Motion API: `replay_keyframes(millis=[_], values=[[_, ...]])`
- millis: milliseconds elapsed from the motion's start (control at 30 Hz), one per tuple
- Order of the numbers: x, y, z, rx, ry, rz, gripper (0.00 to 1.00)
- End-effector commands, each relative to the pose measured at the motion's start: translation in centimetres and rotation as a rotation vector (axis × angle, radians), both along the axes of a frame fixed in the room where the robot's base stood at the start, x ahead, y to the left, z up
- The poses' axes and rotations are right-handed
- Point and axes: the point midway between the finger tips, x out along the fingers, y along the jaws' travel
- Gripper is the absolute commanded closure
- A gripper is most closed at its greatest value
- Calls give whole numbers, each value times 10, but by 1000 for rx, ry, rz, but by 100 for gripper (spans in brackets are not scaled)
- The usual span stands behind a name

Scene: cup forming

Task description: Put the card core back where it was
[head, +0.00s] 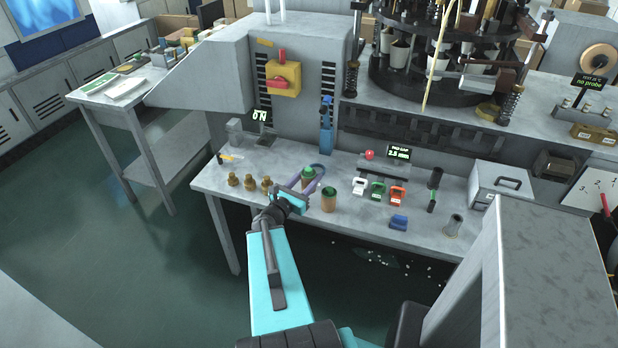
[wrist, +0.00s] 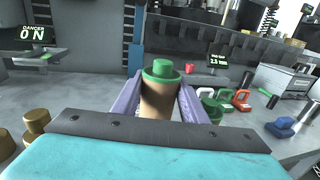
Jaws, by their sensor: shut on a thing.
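My gripper (head: 308,184) is over the left part of the bench. In the wrist view, its two purple fingers (wrist: 161,98) are shut on a card core (wrist: 158,103), a brown tube with a green top that stands roughly upright between them. The core's lower end is hidden by my gripper's body. In the head view the core (head: 308,174) shows mostly as its green top. A second brown cylinder with a green top (head: 329,201) stands on the bench just right of my gripper. It is partly hidden behind the right finger in the wrist view (wrist: 212,108).
Several brass pieces (head: 249,184) stand left of my gripper. White, green and red padlock-shaped items (head: 378,189) stand to the right, with a blue item (head: 398,222) near the front edge. A grey metal box (head: 498,185) stands at the right. A tall blue fixture (head: 326,138) is behind.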

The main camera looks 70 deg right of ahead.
Motion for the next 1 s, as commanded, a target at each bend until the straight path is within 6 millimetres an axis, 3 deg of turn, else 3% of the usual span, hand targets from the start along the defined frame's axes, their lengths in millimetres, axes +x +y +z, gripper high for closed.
replay_keyframes(millis=[367,600,1000], values=[[29,10,42,-1,0,46,83],[80,32,63,-1,0,126,83],[171,84,73,-4,-1,275,83]])
